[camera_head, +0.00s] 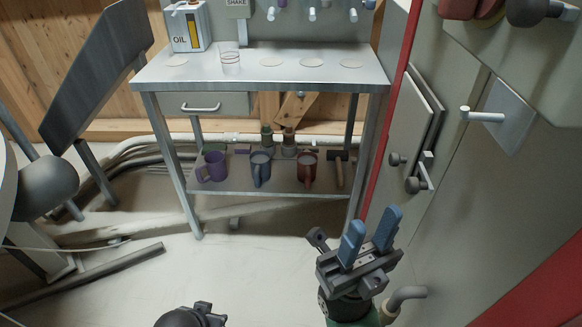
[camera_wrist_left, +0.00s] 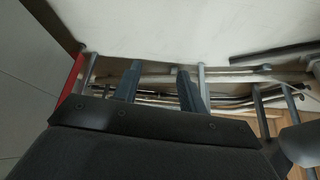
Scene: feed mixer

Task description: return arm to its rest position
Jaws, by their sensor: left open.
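My right gripper (camera_head: 374,228) shows low in the head view, to the right of centre. Its two blue fingers point up and stand apart, with nothing visible between them. It is over the floor in front of the workbench, apart from it. My left gripper (camera_wrist_left: 158,68) shows in the left wrist view, with its two dark blue fingers apart and nothing held between them. In the head view only a dark part of my left arm shows at the bottom edge, and its fingers cannot be made out there.
The metal workbench (camera_head: 292,76) bears an oil can (camera_head: 188,30) and a clear glass (camera_head: 230,62). Its lower shelf holds a purple mug (camera_head: 213,167), a blue mug (camera_head: 260,169) and a red mug (camera_head: 306,169). A grey machine wall (camera_head: 485,210) stands close on the right. Pale floor (camera_head: 260,260) lies open in front.

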